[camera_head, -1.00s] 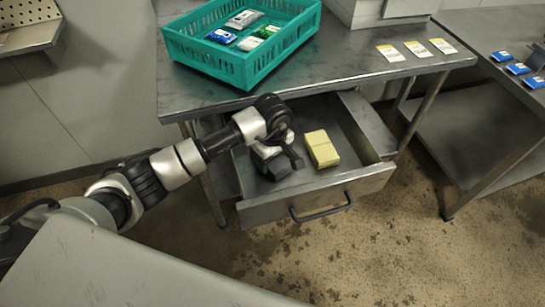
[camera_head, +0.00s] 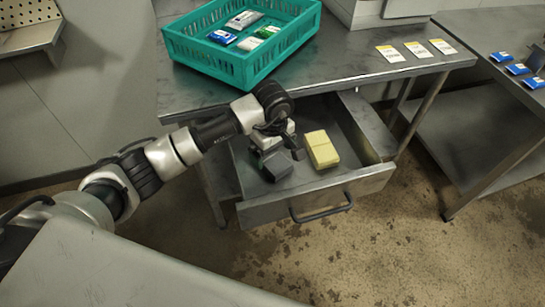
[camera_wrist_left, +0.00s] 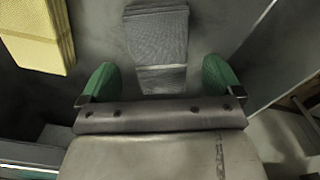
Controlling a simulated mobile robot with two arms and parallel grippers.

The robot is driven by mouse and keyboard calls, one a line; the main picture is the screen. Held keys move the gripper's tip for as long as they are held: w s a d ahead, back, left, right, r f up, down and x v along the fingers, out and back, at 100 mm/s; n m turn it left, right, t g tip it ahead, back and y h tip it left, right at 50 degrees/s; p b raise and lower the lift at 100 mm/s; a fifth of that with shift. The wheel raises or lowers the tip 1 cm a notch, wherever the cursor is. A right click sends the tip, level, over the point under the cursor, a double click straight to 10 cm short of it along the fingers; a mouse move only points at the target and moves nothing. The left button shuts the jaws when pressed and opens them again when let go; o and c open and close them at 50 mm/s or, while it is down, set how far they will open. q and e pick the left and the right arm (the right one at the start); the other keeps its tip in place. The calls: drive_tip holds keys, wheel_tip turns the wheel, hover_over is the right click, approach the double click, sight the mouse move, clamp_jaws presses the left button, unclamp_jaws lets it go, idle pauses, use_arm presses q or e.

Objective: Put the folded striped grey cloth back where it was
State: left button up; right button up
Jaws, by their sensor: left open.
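The folded striped grey cloth (camera_wrist_left: 158,42) lies in the open drawer (camera_head: 320,205). My left gripper (camera_head: 277,143) is over the drawer's left part. In the left wrist view its two green fingertips (camera_wrist_left: 160,82) are spread apart, with the near end of the cloth between and beyond them. The gripper is open and holds nothing. My right gripper is not in view.
A yellow folded cloth (camera_head: 321,149) lies in the drawer right of the grey one. A teal crate (camera_head: 243,71) with several packets stands on the metal table (camera_head: 345,72) above. Three labels lie on the tabletop. Another table (camera_head: 500,110) stands at right.

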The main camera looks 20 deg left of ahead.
sight(273, 158)
use_arm(q)
wheel_tip(273, 158, up, 9)
drive_tip(key=shift+f, duration=0.2)
idle(0.4)
